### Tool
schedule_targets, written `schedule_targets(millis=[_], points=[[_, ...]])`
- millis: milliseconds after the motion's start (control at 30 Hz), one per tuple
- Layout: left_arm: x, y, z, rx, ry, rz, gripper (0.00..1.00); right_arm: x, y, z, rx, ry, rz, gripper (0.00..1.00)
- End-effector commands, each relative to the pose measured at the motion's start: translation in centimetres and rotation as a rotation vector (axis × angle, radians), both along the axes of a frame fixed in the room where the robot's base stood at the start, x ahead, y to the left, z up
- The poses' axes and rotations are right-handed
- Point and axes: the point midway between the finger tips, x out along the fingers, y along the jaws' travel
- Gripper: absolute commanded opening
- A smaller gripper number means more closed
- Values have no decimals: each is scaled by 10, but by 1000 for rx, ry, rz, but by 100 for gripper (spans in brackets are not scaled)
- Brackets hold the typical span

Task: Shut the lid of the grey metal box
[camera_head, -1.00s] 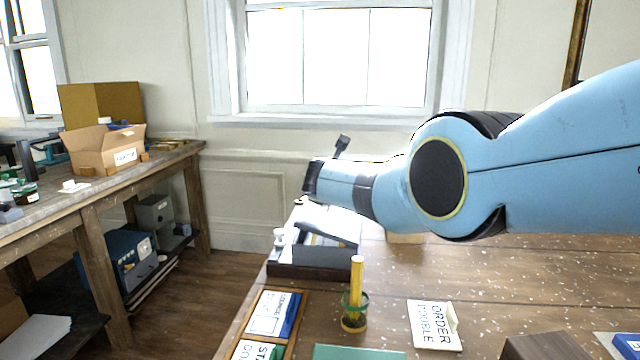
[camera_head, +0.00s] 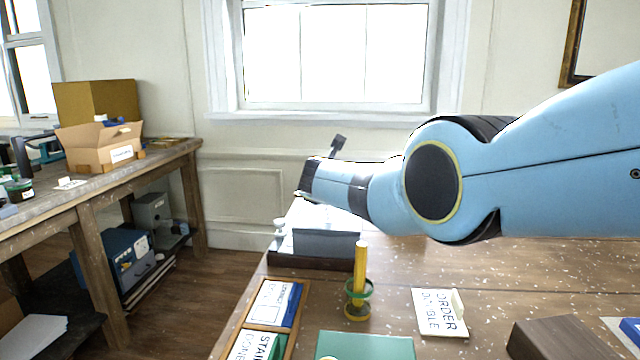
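A grey box (camera_head: 327,243) stands on a dark base at the back left of the wooden table. Its front is plain grey and a pale surface (camera_head: 318,215) shows above it. I cannot tell surely how far its lid is open; my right arm covers part of the view above. My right arm comes in from the right, and its end (camera_head: 308,180) is above and behind the box's top in the picture. A small dark piece sticks up beside it. The fingertips are not clear enough to tell their state. My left gripper is not in view.
A yellow stick in a green-rimmed holder (camera_head: 358,290) stands in front of the box. A wooden card tray (camera_head: 253,329), a folded sign (camera_head: 438,312), a green item (camera_head: 365,346) and a brown block (camera_head: 560,340) are nearer. A side bench (camera_head: 100,185) holds cartons.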

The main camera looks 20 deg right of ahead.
Motion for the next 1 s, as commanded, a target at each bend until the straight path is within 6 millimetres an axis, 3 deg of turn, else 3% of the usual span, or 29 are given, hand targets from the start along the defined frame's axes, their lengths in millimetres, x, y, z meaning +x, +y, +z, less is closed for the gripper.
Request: schedule_targets(millis=[33, 67, 233, 767, 1000], points=[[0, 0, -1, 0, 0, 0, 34, -4, 8, -12, 12, 15, 10, 0], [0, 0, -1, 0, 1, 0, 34, -4, 8, -12, 12, 15, 10, 30], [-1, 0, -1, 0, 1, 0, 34, -4, 8, -12, 11, 16, 9, 50], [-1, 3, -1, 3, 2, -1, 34, -5, 7, -12, 10, 15, 4, 50], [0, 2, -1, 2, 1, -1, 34, -15, 10, -6, 7, 10, -4, 50]])
